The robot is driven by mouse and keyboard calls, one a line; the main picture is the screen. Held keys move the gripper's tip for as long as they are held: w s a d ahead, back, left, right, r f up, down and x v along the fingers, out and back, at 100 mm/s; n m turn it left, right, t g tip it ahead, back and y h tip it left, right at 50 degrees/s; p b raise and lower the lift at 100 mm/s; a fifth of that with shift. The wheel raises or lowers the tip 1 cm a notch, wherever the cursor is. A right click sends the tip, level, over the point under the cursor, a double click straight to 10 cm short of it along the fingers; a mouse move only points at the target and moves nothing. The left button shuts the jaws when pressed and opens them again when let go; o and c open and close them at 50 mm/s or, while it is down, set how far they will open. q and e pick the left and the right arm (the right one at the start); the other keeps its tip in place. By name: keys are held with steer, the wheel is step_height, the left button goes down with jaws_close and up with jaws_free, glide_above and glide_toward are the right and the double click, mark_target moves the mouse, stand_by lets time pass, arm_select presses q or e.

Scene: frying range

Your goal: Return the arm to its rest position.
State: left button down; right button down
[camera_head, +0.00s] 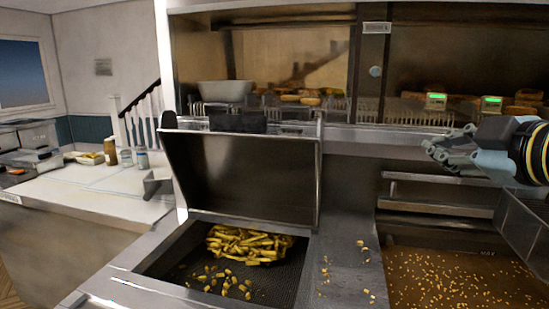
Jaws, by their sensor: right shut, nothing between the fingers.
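My right gripper (442,150) is at the right of the head view, its arm coming in from the right edge. It is shut with nothing between its fingers. It hangs in the air in front of the counter ledge, above the right-hand fryer bay, and appears apart from everything around it. My left gripper is not in view.
Loose bits lie on the steel strip (340,275) and in the right bay (450,280). A pale counter (110,188) with jars stands left. Warming shelves are behind.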

steer(key=s+f+m+g+h, duration=0.2)
steer(key=s+f+m+g, duration=0.4)
steer(key=s+f, duration=0.9)
steer(key=s+d+f+m+g+h, duration=0.2)
steer(key=s+f+m+g, duration=0.4)
steer(key=s+f, duration=0.65)
steer(key=s+d+f+b, duration=0.1)
steer(key=f+b, duration=0.1)
steer(key=f, duration=0.9)
steer(key=s+d+f+g+b, duration=0.1)
steer(key=f+b, duration=0.2)
steer(key=f, duration=0.8)
steer(key=s+d+f+b, duration=0.1)
steer(key=f+b, duration=0.1)
steer(key=f, duration=0.8)
steer(key=s+f+g+b, duration=0.1)
steer(key=s+f+b, duration=0.4)
steer(key=s+f, duration=1.3)
step_height(320, 180, down, 3)
steer(key=shift+s+d+f+y+b, duration=0.1)
steer(key=shift+s+d+y+b, duration=0.15)
steer(key=shift+y+b, duration=0.1)
steer(key=shift+a, duration=0.1)
